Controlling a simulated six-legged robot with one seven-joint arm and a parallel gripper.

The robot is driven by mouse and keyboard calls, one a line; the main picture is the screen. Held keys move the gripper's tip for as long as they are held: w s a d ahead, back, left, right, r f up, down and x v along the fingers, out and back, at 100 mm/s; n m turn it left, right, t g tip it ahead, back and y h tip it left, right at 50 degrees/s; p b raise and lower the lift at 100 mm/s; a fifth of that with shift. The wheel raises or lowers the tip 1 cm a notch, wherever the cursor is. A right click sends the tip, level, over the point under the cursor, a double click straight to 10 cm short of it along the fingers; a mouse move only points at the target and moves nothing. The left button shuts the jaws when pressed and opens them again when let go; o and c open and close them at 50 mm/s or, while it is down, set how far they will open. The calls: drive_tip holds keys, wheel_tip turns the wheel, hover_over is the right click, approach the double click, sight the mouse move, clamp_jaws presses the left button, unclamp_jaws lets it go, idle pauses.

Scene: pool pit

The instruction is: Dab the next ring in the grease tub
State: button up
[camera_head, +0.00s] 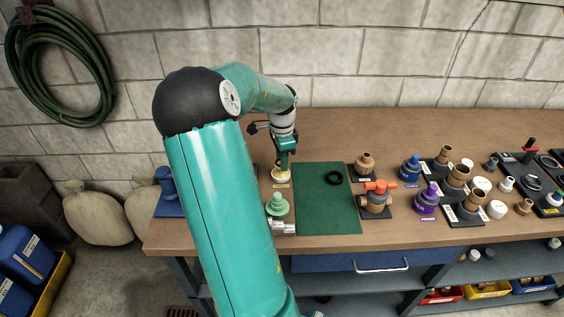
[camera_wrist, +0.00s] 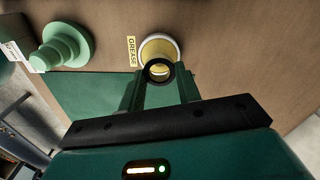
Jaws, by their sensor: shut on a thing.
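In the wrist view the grease tub (camera_wrist: 146,43) is a round white-rimmed pot with yellow grease, beside a yellow GREASE label (camera_wrist: 131,51). My gripper (camera_wrist: 158,80) is shut on a small black ring (camera_wrist: 158,63), which overlaps the tub's near part in this view. Whether the ring touches the grease I cannot tell. In the head view my gripper (camera_head: 283,163) points down over the grease tub (camera_head: 281,178), partly hiding it. Another, larger black ring (camera_head: 333,177) lies on the green mat (camera_head: 325,210).
A green stepped cone (camera_head: 277,205) stands in front of the tub, left of the mat. An orange-handled valve (camera_head: 377,197) and a brass fitting (camera_head: 366,165) stand right of the mat. Blue and purple pots and several pipe fittings fill the right side. The bench behind the mat is clear.

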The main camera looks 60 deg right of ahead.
wheel_tip(320, 180, up, 5)
drive_tip(key=shift+r, duration=0.1)
idle(0.6)
